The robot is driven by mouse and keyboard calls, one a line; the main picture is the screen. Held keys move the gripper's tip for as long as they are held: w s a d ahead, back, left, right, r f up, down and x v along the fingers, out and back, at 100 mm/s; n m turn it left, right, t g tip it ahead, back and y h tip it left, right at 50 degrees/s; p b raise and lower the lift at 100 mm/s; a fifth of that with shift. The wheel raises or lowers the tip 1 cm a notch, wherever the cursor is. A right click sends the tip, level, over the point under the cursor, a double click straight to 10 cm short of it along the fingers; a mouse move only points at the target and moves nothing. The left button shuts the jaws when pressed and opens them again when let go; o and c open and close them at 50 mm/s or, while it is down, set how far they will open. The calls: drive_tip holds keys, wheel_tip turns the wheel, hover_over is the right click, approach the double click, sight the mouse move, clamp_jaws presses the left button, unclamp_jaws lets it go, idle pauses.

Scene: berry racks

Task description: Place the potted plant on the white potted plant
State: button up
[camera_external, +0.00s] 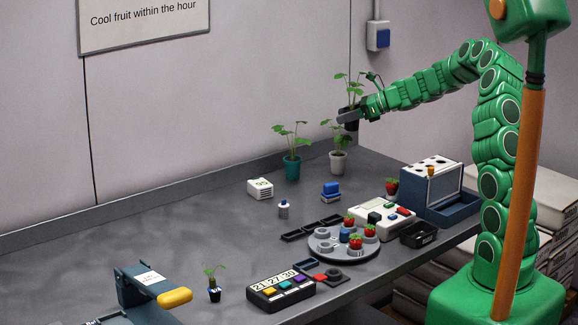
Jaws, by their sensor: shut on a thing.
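My gripper (350,116) is at the end of the green arm, near the back right of the table. It is shut on a potted plant (351,125) with a dark pot and green leaves, held upright in the air. Fingers partly hide this pot. The white potted plant (338,161) stands on the table just below the held plant. Its leaves reach up close to the held pot; I cannot tell whether they touch.
A teal potted plant (291,168) stands to the left of the white one. A small dark potted plant (214,293) stands at the front left. A round grey tray (322,252) with strawberries and a blue-and-white rack (440,185) are at the right. The back left table is clear.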

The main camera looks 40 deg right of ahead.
drive_tip(key=shift+w+d+f, duration=0.2)
drive_tip(key=shift+w+f, duration=1.45)
drive_tip(key=shift+f, duration=0.05)
drive_tip(key=shift+w+d+f, duration=0.2)
drive_tip(key=shift+w+f, duration=1.45)
drive_tip(key=shift+f, duration=0.05)
drive_tip(key=shift+w+f, duration=0.1)
drive_tip(key=shift+f, duration=1.45)
drive_tip(key=shift+f, duration=0.15)
drive_tip(key=o, duration=1.1)
drive_tip(key=shift+d+r, duration=0.1)
drive_tip(key=shift+r, duration=0.1)
drive_tip(key=v, duration=1.2)
